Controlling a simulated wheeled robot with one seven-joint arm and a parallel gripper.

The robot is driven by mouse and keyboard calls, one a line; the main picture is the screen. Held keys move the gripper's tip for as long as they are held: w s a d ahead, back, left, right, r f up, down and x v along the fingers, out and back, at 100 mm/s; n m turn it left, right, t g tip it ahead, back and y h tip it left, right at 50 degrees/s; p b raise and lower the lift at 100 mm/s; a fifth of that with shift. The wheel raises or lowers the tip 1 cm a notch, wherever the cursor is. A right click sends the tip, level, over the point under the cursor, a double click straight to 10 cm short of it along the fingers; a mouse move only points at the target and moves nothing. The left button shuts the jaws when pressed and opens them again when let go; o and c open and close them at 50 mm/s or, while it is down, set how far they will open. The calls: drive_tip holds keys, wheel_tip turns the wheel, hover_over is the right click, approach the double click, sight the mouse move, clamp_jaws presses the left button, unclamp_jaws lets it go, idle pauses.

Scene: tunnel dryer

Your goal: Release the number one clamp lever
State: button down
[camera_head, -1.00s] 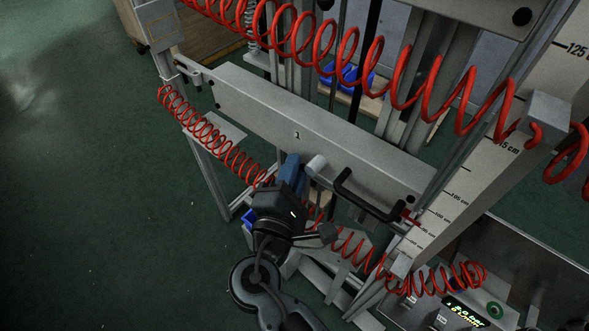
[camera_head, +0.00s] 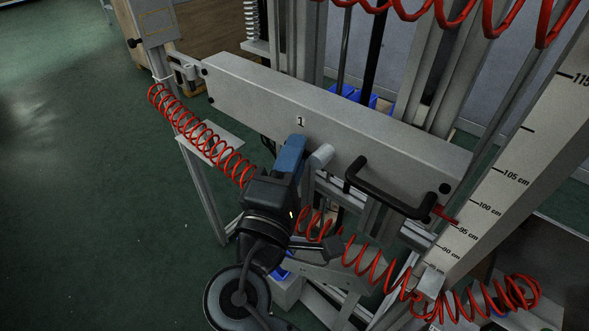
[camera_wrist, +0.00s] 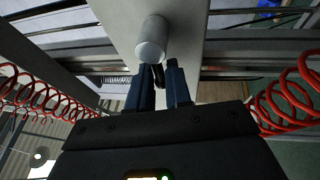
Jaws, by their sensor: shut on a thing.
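A grey beam (camera_head: 235,90) marked with the number 1 runs across the head view. A pale round knob (camera_head: 321,156) sticks out of its front face, and it also shows in the wrist view (camera_wrist: 151,38). My gripper (camera_head: 297,143) has its blue fingers at the beam beside the knob. In the wrist view the fingers (camera_wrist: 159,82) are close together around a small dark piece (camera_wrist: 158,74), which I take to be the clamp lever. Most of that piece is hidden between the fingers. Which way the lever is turned cannot be told.
A black bar handle (camera_head: 395,197) sticks out from the beam's right end. Red coiled hoses (camera_head: 200,137) hang at left, below and above. An upright centimetre scale (camera_head: 505,170) stands at right, with metal posts behind the beam. Open green floor (camera_head: 90,200) lies at left.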

idle(0.3)
drive_tip(key=c, duration=1.1)
unclamp_jaws()
drive_tip(key=v, duration=0.7)
drive_tip(key=shift+s+b, duration=0.4)
drive_tip(key=shift+b, duration=0.05)
drive_tip(key=shift+a, duration=0.15)
